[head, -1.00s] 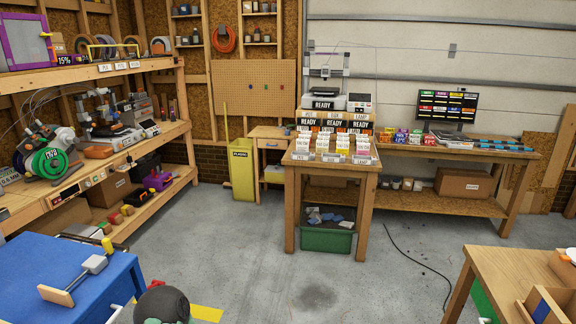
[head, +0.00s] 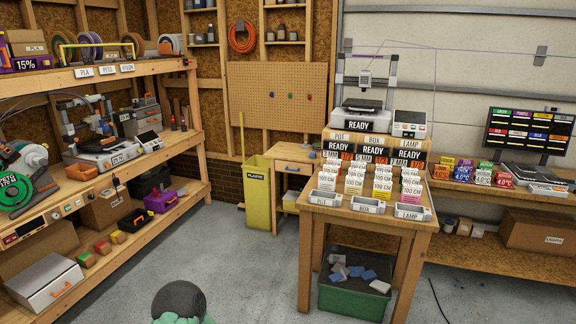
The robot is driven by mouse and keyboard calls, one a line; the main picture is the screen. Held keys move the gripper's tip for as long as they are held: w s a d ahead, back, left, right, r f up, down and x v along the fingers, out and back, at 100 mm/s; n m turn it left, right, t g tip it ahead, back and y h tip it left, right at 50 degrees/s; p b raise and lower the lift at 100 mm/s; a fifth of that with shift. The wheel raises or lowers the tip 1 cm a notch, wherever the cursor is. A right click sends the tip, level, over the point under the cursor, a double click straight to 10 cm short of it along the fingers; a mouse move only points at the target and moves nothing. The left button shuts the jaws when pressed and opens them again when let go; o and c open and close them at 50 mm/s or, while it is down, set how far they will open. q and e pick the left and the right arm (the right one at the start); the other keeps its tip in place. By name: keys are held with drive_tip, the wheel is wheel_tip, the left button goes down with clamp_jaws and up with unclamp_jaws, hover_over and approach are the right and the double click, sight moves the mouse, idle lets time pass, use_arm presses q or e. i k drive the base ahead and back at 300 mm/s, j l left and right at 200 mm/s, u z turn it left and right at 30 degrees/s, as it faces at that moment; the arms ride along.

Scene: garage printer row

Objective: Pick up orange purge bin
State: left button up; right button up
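A tall yellow bin (head: 258,200) labelled "PLASTIC" stands on the floor left of that table. A light grey box (head: 38,287) with an orange handle sits on the lower left shelf. Neither of my grippers is in view.
The wooden table (head: 370,220) holds labelled trays and cards. Wooden shelving (head: 110,72) with printers and spools runs along the left. A dark round shape (head: 178,299) with green below it, unclear what, is at the bottom edge. Grey floor (head: 240,275) is clear between.

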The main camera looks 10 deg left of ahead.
sight(88, 172)
drive_tip(key=i+j+u, duration=0.2)
drive_tip(key=i+u, duration=0.6)
drive_tip(key=i, duration=0.2)
drive_tip(key=i+u, duration=0.4)
drive_tip(key=i+l+u, duration=0.4)
drive_tip(key=i, duration=0.15)
drive_tip(key=i+j, duration=0.3)
drive_tip(key=i, duration=0.2)
drive_tip(key=i+j+z, duration=0.15)
drive_tip(key=i, duration=0.4)
drive_tip(key=i+j, duration=0.45)
drive_tip(key=i+z, duration=0.05)
